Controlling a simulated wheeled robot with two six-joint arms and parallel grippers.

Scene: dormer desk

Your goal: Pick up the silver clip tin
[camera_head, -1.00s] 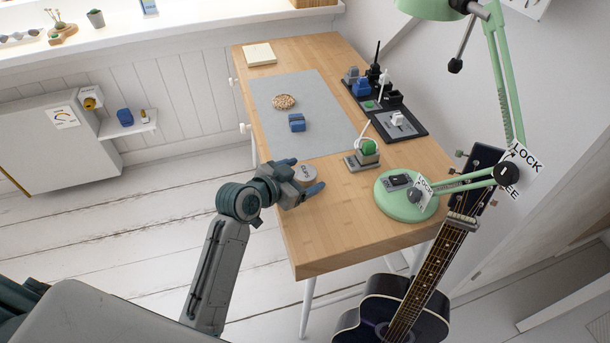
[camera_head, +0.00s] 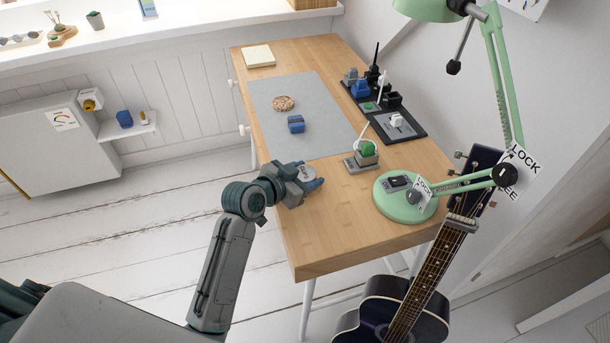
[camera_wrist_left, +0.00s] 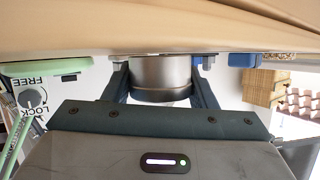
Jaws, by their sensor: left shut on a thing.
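The silver clip tin (camera_head: 306,172) is a small round tin at the left edge of the wooden desk (camera_head: 340,220). My left gripper (camera_head: 307,178) reaches in from the left and is shut on the tin, one finger on each side. The left wrist view shows the tin (camera_wrist_left: 160,77) between the two dark fingers, close to the wooden surface. Whether the tin touches the desk I cannot tell. My right gripper is not in view.
A green lamp base (camera_head: 405,198) and a small pot with a green ball (camera_head: 367,150) stand to the right. A blue block (camera_head: 296,124) and a round brown coaster (camera_head: 283,103) lie on the grey mat (camera_head: 325,95). A guitar (camera_head: 400,310) stands in front. The desk's front is clear.

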